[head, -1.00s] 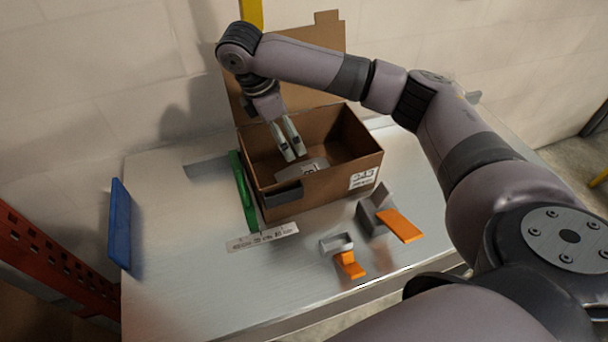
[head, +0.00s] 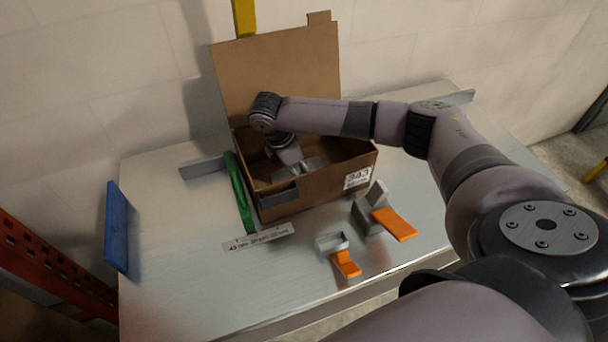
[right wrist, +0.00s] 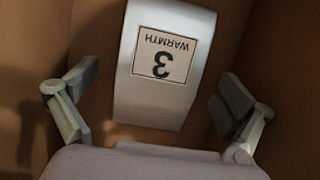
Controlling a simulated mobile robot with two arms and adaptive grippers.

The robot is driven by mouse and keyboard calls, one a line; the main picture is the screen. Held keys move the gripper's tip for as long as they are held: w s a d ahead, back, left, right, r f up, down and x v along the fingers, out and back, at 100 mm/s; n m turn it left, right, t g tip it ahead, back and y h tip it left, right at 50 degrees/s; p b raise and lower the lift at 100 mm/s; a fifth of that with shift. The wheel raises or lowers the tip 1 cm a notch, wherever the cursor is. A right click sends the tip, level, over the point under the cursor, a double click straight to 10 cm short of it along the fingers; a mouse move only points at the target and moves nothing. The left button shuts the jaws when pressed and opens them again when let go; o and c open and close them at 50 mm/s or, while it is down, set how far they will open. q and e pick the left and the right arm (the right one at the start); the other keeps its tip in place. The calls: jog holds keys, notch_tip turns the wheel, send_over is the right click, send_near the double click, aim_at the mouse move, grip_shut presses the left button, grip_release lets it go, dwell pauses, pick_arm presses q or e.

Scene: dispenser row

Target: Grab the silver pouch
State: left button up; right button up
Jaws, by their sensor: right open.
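The silver pouch (right wrist: 164,65) lies inside the cardboard box (head: 310,195). It carries a square label reading "WARMTH 3", upside down in the right wrist view. In the head view the pouch (head: 313,164) is partly hidden by my gripper. My right gripper (right wrist: 157,115) is open inside the box, one finger on each side of the pouch's near end, apart from it. In the head view its fingertips are mostly hidden in the box. My left gripper is not in view.
The box's lid (head: 280,70) stands open at the back. Around the box are a green bar (head: 240,192), a printed strip (head: 258,237), two grey dispensers with orange ramps (head: 395,224) (head: 346,264) and a blue panel (head: 117,226). The table's front left (head: 190,290) is clear.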

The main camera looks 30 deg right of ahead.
jog(key=shift+f, duration=0.3)
jog(key=shift+c, duration=0.3)
jog(key=c, duration=1.2)
